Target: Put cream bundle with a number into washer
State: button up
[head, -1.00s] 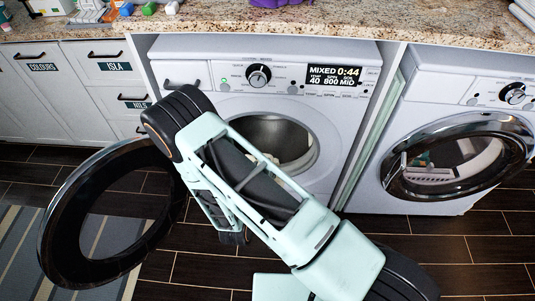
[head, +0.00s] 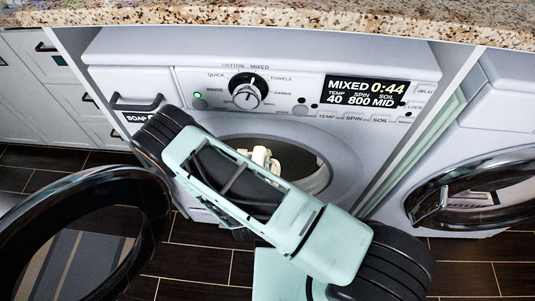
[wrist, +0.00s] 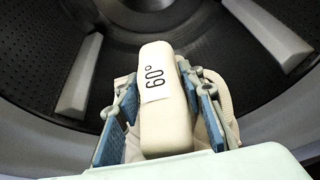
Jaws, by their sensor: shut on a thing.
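The cream bundle (wrist: 168,105) fills the middle of the wrist view, with a white "60°" label facing the camera. My gripper (wrist: 158,112) is shut on it, with blue pads on both sides. The bundle is at the mouth of the dark perforated drum (wrist: 140,60); how deep it sits is hard to tell. In the head view the washer (head: 290,55) stands in the middle, its round door (head: 150,195) swung open to the left. A cream shape (head: 262,157) shows in its opening, partly hidden by my arm.
A second washer (head: 470,190) with a shut glass door stands at the right. A granite counter (head: 300,18) runs above both. White drawers (head: 25,100) stand at the left. The open door rim is close to my arm. The dark tiled floor (head: 200,262) shows in front.

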jog(key=shift+w+f+b, duration=0.2)
jog(key=shift+f+b, duration=0.1)
jog(key=shift+f, duration=0.25)
jog(key=shift+w+f+b, duration=0.2)
jog(key=shift+f+b, duration=0.05)
jog(key=shift+f, duration=0.25)
jog(key=w+a+f+b, duration=0.1)
jog(key=w+f+b, duration=0.5)
jog(key=w+f, duration=0.7)
jog(key=shift+w, duration=0.55)
jog(key=shift+a, duration=0.1)
jog(key=shift+f+b, duration=0.5)
jog(key=shift+f, duration=0.1)
jog(key=o, duration=1.3)
jog(key=shift+c, duration=0.2)
